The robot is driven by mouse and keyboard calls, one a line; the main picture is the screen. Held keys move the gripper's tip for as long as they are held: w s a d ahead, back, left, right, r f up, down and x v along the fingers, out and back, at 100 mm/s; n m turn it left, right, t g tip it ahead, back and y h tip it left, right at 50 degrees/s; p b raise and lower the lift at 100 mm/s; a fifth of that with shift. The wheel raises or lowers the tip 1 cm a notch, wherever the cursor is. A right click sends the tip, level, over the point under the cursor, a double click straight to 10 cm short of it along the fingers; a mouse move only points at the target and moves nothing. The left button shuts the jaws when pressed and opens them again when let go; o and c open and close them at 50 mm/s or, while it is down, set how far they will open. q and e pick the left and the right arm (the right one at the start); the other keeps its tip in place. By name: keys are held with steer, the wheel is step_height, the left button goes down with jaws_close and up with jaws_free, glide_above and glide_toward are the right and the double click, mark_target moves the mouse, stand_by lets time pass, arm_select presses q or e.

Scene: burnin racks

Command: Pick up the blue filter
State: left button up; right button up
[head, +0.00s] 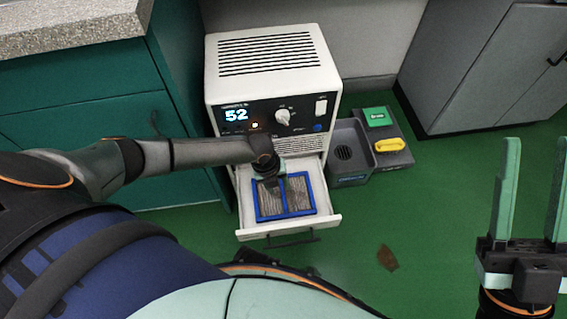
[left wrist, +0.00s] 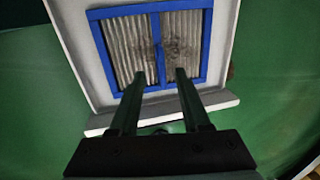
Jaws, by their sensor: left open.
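The blue filter (head: 301,193) is a blue frame with a middle bar and grey pleated panels, darkly soiled in places. It lies flat in the pulled-out white drawer (head: 328,218) of the white unit. It also shows in the left wrist view (left wrist: 158,45). My left gripper (head: 270,181) is over the filter's back left part in the head view and hides some of it. In the left wrist view its two fingers (left wrist: 160,76) are apart with nothing held, on either side of the middle bar's near end; contact cannot be told. My right gripper (head: 535,145) is open and empty at the far right.
The white unit (head: 270,85) shows 52 on its display. A grey bin (head: 350,165) and a tray with a yellow item (head: 389,145) and a green item (head: 377,117) stand to its right. Teal cabinets (head: 100,120) border the left. A brown scrap (head: 387,257) lies on the green floor.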

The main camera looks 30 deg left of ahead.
mark_target(283, 194)
arm_select(q)
steer(key=f+b, duration=0.2)
steer(key=f, duration=0.1)
steer(key=d+f+b, duration=0.1)
steer(key=f, duration=0.1)
steer(key=shift+w, duration=0.4)
jaws_close()
